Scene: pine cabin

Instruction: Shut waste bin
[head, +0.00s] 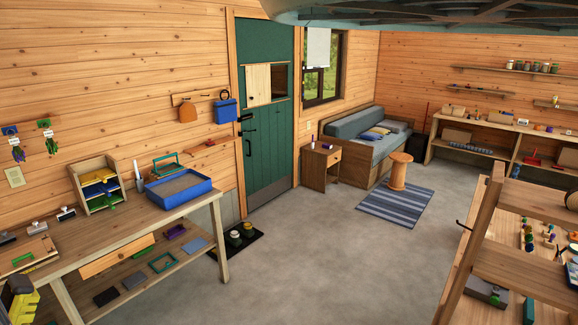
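No waste bin can be made out for certain in the head view. A dark upright shape (417,146) stands in the far corner, between the bench bed and the long wooden shelf unit. It is too small and dark to tell whether it is a bin or whether it has a lid. My gripper does not show in this view.
A workbench (140,222) stands along the left wall, with a blue tray (179,190) on it. A green door (266,120), a small cabinet (320,166), a stool (398,172) and a striped rug (396,205) are farther back. A wooden rack (470,250) is at right. The middle floor (320,265) is clear.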

